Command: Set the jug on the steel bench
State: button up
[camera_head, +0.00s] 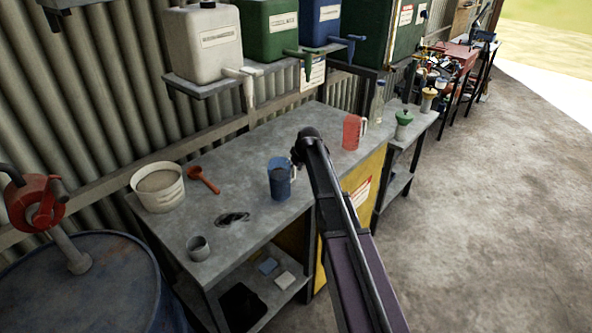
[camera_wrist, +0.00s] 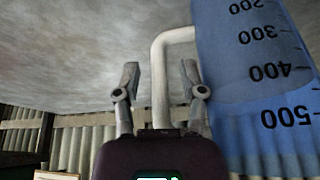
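The blue measuring jug (camera_head: 281,181) is upright over the grey-topped bench (camera_head: 235,185), near its front edge. It looks as if it stands on the top, but its base contact is not clear. In the wrist view the picture is upside down; the blue jug (camera_wrist: 245,85) with its printed scale fills the right side. Its white handle (camera_wrist: 160,85) runs between the two fingers of my gripper (camera_wrist: 158,80), with visible gaps on both sides. My gripper is open around the handle. In the head view my arm largely hides the gripper.
A white bucket (camera_head: 158,187), red scoop (camera_head: 203,179), grey cup (camera_head: 198,248) and dark patch (camera_head: 232,218) are on the bench's left part. A red jug (camera_head: 352,132) stands to the right. Dispenser tanks (camera_head: 204,45) hang above. A blue drum (camera_head: 80,285) is at lower left.

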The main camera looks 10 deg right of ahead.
jog(key=shift+r, duration=0.1)
dwell(0.3)
jog(key=p+v, duration=1.1)
jog(key=v, duration=0.1)
dwell(0.5)
jog(key=shift+s, duration=0.1)
dwell(0.5)
jog(key=s+a+m+g+h, duration=0.1)
jog(key=s+a+m+g, duration=0.1)
jog(key=s, duration=1.2)
jog(key=s+a+f+m+g+h, duration=0.1)
jog(key=s+a+m+g, duration=0.1)
jog(key=s, duration=1.3)
jog(key=shift+s+a+f+m, duration=0.25)
jog(key=shift+s+m, duration=0.05)
jog(key=shift+m, duration=0.1)
